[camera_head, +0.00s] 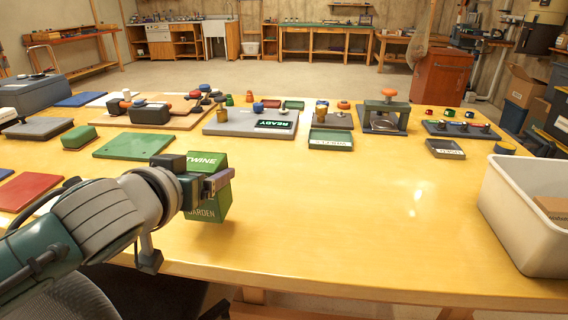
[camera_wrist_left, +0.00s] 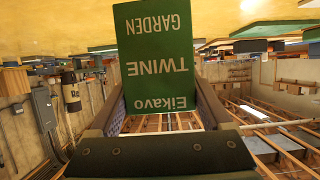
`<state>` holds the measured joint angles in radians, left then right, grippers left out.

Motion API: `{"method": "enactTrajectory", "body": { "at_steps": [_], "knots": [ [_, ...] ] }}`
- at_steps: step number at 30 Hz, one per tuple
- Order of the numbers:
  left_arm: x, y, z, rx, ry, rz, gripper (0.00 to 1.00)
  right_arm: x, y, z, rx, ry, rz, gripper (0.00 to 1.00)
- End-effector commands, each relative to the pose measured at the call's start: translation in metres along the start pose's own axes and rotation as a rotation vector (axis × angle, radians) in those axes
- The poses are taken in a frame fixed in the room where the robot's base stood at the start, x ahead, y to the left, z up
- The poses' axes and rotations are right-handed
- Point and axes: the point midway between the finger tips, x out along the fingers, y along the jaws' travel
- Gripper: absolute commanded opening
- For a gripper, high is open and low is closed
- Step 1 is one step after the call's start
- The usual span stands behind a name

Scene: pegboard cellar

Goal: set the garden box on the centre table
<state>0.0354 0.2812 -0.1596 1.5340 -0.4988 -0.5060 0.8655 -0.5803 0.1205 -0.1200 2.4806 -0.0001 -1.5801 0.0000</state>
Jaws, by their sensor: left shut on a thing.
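The garden box (camera_head: 207,208) is green with white TWINE and GARDEN lettering. It stands upright in my left gripper (camera_head: 212,182), near the front left part of the yellow table (camera_head: 350,220). The left gripper is shut on the box, with its fingers across the box's middle. In the left wrist view the box (camera_wrist_left: 156,60) shows upside down between the two fingers (camera_wrist_left: 160,105). Whether its underside touches the table I cannot tell. My right gripper is not in view.
The front middle of the table is bare. A green mat (camera_head: 133,146) and a red mat (camera_head: 28,191) lie to the left. A grey board (camera_head: 240,125), a press-like stand (camera_head: 385,112) and small trays line the back. A white bin (camera_head: 520,225) stands at the right.

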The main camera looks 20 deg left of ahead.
Motion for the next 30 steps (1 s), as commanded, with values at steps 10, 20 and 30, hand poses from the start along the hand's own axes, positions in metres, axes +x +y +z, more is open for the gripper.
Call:
{"method": "enactTrajectory", "body": {
  "at_steps": [10,20,30],
  "knots": [
    [0.014,0.001,0.034,0.0,0.0,0.002,0.18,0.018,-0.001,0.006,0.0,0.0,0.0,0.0],
    [0.014,0.0,0.034,0.0,-0.002,0.001,1.0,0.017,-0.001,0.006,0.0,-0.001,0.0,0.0],
    [0.004,0.001,0.034,-0.001,-0.003,0.001,1.0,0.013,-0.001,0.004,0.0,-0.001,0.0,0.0]
  ]
}}
